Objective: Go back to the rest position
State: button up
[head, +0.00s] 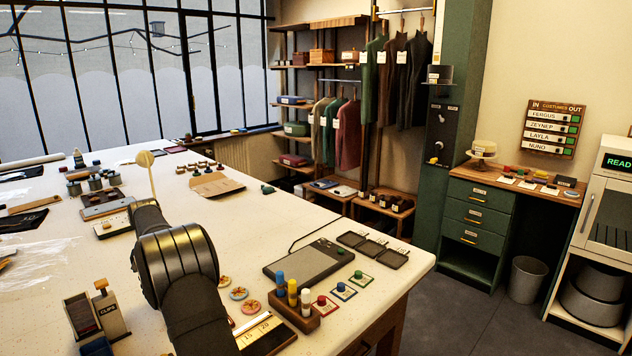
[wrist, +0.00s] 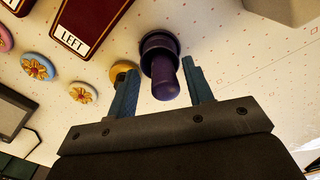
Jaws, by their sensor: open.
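My gripper (wrist: 160,68) shows in the wrist view with its two teal fingers apart. A dark purple knobbed piece (wrist: 164,80) appears in the gap between the fingers, with clear space visible on both sides; its depth relative to the fingertips is hard to tell. A yellow round piece (wrist: 121,70) is partly hidden behind the left finger. In the head view my dark arm reaches from the bottom over the white table (head: 330,225), and its links hide the gripper there.
A red card marked LEFT (wrist: 88,22) and flower badges (wrist: 38,66) lie near the gripper. The table's middle is fairly clear.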

jog(key=shift+r, duration=0.95)
